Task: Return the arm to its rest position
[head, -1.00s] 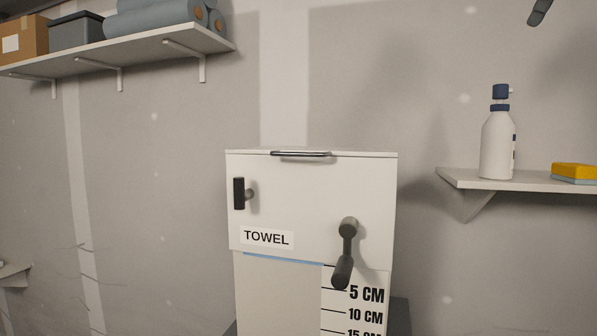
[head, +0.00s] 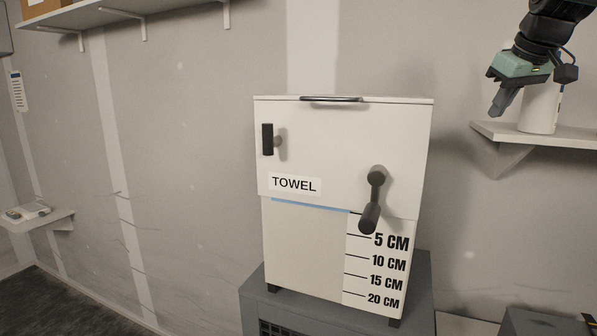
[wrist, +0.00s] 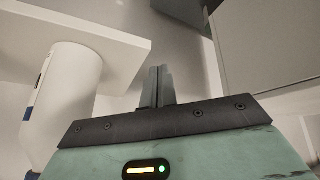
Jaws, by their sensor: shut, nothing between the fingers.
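My gripper (head: 504,102) is at the upper right in the head view, fingers pointing down and left. It is in front of the right wall shelf and partly hides the white bottle (head: 540,108). In the wrist view my gripper's two fingers (wrist: 158,85) are together with nothing between them. The white towel dispenser (head: 310,245) stands left of my gripper, apart from it. Its dark crank handle (head: 372,200) hangs down on the front right.
The right shelf (head: 545,135) is close to my gripper. The bottle also shows at the left in the wrist view (wrist: 70,95). The dispenser stands on a dark grey cabinet (head: 420,290). A high shelf (head: 105,14) and a low shelf (head: 45,221) are at the left.

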